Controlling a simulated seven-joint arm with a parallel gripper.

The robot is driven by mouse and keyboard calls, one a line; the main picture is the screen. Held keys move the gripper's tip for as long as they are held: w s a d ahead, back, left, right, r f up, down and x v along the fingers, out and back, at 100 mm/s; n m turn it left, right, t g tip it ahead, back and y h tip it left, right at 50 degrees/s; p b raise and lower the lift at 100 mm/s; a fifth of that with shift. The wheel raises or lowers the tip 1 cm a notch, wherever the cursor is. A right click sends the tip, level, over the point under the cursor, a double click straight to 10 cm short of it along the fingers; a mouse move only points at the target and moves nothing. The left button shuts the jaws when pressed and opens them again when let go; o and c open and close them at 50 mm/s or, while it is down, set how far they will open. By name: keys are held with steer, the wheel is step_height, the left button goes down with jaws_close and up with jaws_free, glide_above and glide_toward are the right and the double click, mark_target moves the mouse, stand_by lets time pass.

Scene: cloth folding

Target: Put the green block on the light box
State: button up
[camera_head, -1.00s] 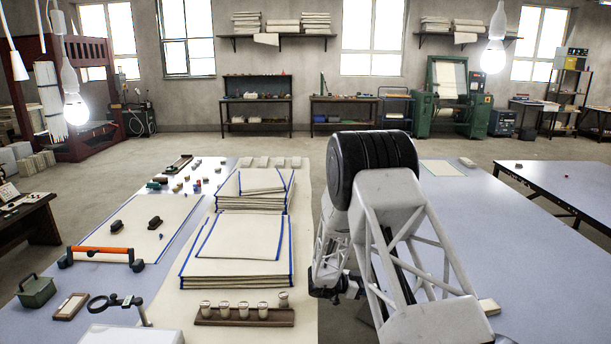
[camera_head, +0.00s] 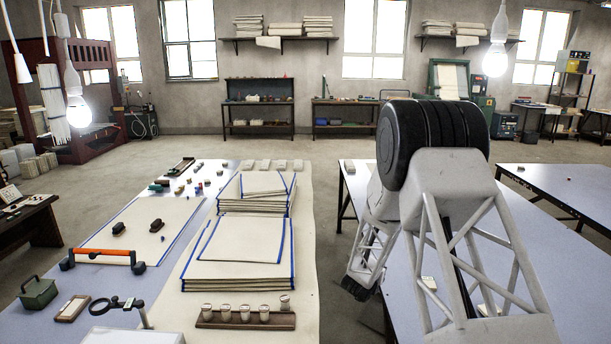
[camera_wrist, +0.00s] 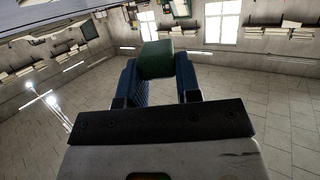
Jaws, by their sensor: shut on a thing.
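The green block (camera_wrist: 156,60) shows in the wrist view between the two blue fingers of my gripper (camera_wrist: 158,74). My gripper is shut on it and holds it up off any surface, with the floor and far wall behind it. In the head view my arm stands over the right-hand table, and its wheel-like joint and frame hide the fingers and the block. I cannot tell which thing is the light box; a pale flat-topped box (camera_head: 135,336) is partly in view at the bottom left.
Stacks of blue-edged cloth (camera_head: 240,248) lie on the left table, with a rack of small jars (camera_head: 246,319) in front. An orange-handled tool (camera_head: 102,253), a magnifier (camera_head: 118,305) and a green tin (camera_head: 37,291) stand to the left. A floor gap separates the left and right tables.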

steer(key=shift+s+a+r+n+t+y, duration=0.15)
steer(key=shift+s+n+t+y, duration=0.15)
steer(key=shift+n+y, duration=0.4)
steer(key=shift+s+a+n+t+y, duration=0.1)
steer(key=shift+s+n+t+y, duration=0.2)
steer(key=shift+n+y, duration=0.4)
steer(key=shift+y, duration=0.3)
steer(key=shift+w, duration=0.2)
